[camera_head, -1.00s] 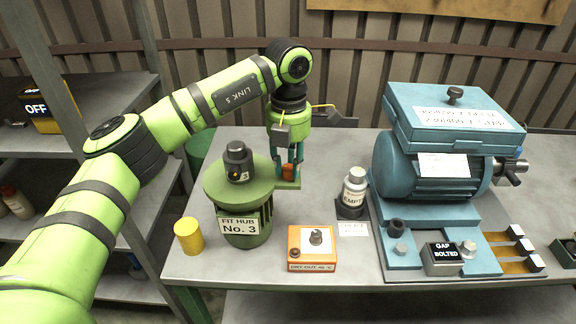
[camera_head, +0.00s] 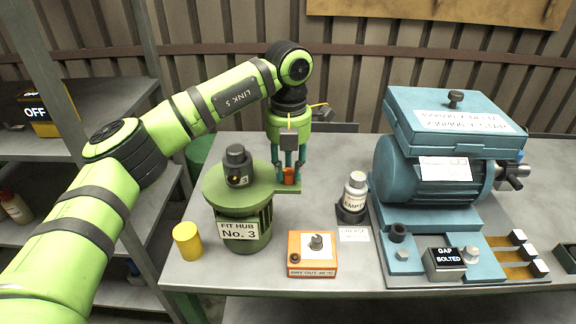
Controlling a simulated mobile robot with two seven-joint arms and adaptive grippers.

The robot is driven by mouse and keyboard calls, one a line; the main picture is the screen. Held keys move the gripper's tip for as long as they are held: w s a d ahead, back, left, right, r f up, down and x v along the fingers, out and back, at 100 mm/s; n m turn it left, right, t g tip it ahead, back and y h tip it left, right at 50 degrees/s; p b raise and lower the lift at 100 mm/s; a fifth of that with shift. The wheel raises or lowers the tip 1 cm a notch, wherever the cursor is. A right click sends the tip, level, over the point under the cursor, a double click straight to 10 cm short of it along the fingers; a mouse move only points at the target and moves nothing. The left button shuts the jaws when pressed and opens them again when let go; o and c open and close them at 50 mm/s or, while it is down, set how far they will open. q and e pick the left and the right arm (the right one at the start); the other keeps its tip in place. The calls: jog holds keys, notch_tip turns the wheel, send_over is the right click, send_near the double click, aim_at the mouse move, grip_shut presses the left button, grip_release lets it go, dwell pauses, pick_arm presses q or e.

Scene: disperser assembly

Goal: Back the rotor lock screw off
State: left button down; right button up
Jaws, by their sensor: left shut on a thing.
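My left gripper (camera_head: 289,172) points straight down at the right-hand lug of the green disperser unit (camera_head: 246,206). Its teal fingers are shut on a small orange-red screw head (camera_head: 289,176), which I take to be the rotor lock screw. The screw sits at the lug; whether its thread is still engaged is hidden. A dark cylindrical hub (camera_head: 238,163) stands upright on top of the green unit, left of the gripper. The unit carries a label reading "FIT HUB No. 3". My right gripper is not in view.
A yellow cylinder (camera_head: 188,240) stands left of the unit. An orange box (camera_head: 312,254) with a knob is in front. A bottle marked "EMPTY" (camera_head: 355,192) stands in a dark holder to the right. A large blue motor (camera_head: 424,168) fills the right side.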

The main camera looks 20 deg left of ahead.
aim_at(289, 171)
pick_arm(q)
jog(key=c, duration=1)
grip_release()
jog(key=shift+d, duration=0.1)
notch_tip(289, 171, up, 12)
jog(key=shift+r, duration=0.1)
